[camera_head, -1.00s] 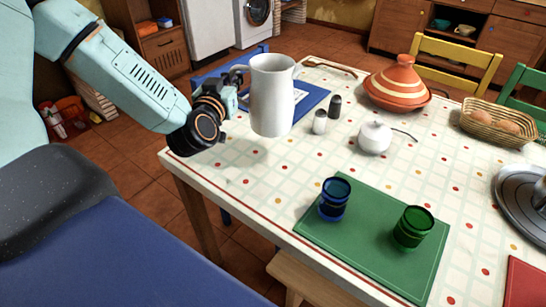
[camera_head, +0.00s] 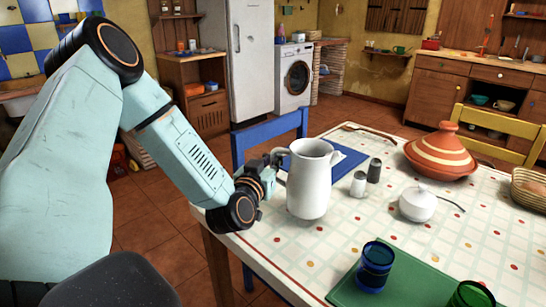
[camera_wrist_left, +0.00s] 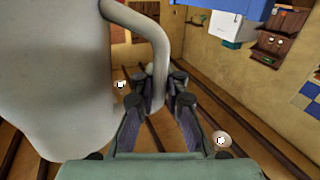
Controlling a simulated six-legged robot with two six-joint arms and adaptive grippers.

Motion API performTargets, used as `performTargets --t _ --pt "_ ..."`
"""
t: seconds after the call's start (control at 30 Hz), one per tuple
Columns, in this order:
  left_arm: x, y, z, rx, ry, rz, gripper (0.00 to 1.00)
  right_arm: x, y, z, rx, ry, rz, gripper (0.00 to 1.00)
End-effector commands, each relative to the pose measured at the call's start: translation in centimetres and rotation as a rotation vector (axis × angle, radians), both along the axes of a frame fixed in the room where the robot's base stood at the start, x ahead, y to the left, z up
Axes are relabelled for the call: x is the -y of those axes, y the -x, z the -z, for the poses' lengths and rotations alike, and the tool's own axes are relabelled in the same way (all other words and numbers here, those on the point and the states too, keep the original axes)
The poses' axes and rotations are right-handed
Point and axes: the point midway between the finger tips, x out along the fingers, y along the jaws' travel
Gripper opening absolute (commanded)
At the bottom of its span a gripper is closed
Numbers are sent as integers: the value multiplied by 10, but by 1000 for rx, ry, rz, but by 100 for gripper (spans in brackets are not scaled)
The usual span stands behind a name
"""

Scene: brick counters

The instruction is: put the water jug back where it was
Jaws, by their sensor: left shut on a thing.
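The white water jug (camera_head: 310,175) is upright at the near left part of the table, in front of the blue mat (camera_head: 350,158). My left gripper (camera_head: 277,168) is at its left side, shut on its handle. In the left wrist view the jug body (camera_wrist_left: 55,75) fills the left side, and the handle (camera_wrist_left: 158,45) runs down between the fingers of the gripper (camera_wrist_left: 168,80). I cannot tell whether the jug's base touches the tablecloth. My right gripper is not in view.
Salt and pepper shakers (camera_head: 366,178), a white sugar bowl (camera_head: 418,205) and an orange striped tagine (camera_head: 441,153) stand right of the jug. A blue cup (camera_head: 375,266) and a green cup (camera_head: 471,295) are on the green mat (camera_head: 410,273).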

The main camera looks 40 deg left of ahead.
Motion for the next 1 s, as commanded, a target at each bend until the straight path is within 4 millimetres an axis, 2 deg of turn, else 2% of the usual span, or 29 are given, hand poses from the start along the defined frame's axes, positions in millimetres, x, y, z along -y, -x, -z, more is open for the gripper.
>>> performTargets --t 0.1,0.2,0.6,0.63,0.7,0.93,1.0 --pt "-1 -1 16 7 0 -1 0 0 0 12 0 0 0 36" --pt "-1 -1 24 8 -1 -1 0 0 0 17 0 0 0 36" --pt "-1 -1 26 9 1 -1 0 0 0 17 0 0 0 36" --pt "0 0 29 -1 0 -1 10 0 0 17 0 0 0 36" --pt "0 0 29 -1 1 -1 16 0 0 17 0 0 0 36" --pt "0 0 28 -1 1 -1 35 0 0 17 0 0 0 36" --pt "0 0 28 -1 1 -1 35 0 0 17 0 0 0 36"
